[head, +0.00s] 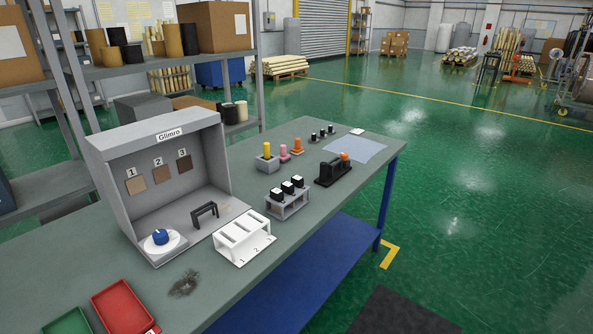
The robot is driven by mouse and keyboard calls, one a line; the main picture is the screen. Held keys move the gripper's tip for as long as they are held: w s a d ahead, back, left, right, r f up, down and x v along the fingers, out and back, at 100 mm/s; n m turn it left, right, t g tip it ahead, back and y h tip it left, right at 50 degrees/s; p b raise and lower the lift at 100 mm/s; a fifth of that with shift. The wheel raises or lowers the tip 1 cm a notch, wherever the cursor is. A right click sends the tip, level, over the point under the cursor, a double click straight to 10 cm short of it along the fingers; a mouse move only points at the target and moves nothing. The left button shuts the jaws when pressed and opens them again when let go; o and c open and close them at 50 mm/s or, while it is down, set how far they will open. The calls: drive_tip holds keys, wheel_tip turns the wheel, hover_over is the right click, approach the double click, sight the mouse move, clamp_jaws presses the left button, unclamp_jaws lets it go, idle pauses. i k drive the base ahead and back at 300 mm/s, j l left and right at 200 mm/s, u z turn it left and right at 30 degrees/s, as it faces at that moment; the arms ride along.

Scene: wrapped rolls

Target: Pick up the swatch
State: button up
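Three square swatches hang on the back wall of a grey booth labelled "Glimro": a light tan one (136,186) under number 1, a mid-brown one (161,174) under 2 and a dark brown one (185,163) under 3. I cannot tell which swatch is the one named. No loose swatch is clearly visible. A black bridge-shaped stand (204,212) is on the booth floor, right of a blue knob (160,237) on a white disc. A white slotted rack (244,238) with numbers on its front stands just outside the booth. My gripper is not in view.
The workbench (120,273) also holds red (122,307) and green trays, a dark smudge (184,284), a grey rack with black-and-white pieces (288,203), a black tool holder (333,172), coloured pegs and a pale blue sheet (366,151). Shelving stands behind. Green floor lies open at right.

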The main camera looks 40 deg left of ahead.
sight(276, 194)
drive_tip(key=i+j+u, duration=0.1)
drive_tip(key=i+u, duration=0.65)
drive_tip(key=u, duration=0.2)
drive_tip(key=i+l+u, duration=0.2)
drive_tip(key=i+u, duration=0.3)
drive_tip(key=u, duration=0.45)
drive_tip(key=i+l, duration=0.05)
